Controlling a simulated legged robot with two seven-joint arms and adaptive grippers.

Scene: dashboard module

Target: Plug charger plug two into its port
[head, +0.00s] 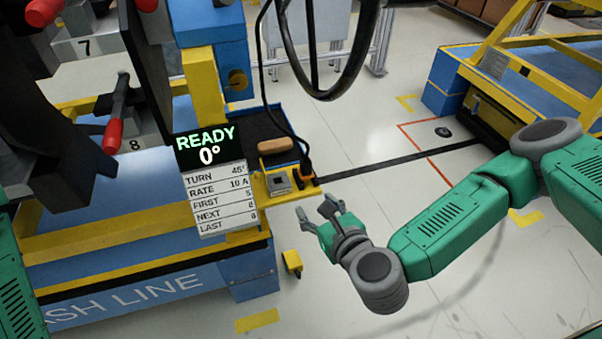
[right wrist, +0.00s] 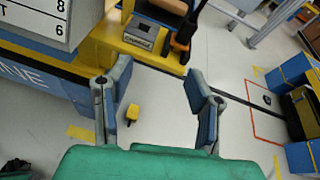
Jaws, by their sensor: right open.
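An orange and black plug (head: 304,172) stands at the right end of a yellow ledge, with a black cable rising from it. It also shows in the right wrist view (right wrist: 184,38). Beside it on the ledge is a small grey box with a dark face (head: 278,184), likely the port; it also shows in the right wrist view (right wrist: 141,36). Whether the plug sits in a holder, and its number, I cannot tell. My right gripper (head: 334,207) is open and empty, in front of and to the right of the ledge, apart from plug and box. My left gripper is out of view.
A READY sign board (head: 210,180) hangs left of the box. A tan block (head: 275,146) lies in a blue tray behind. A small yellow object (head: 291,263) is below the ledge. A black steering wheel (head: 328,60) hangs above. The floor to the right is mostly clear.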

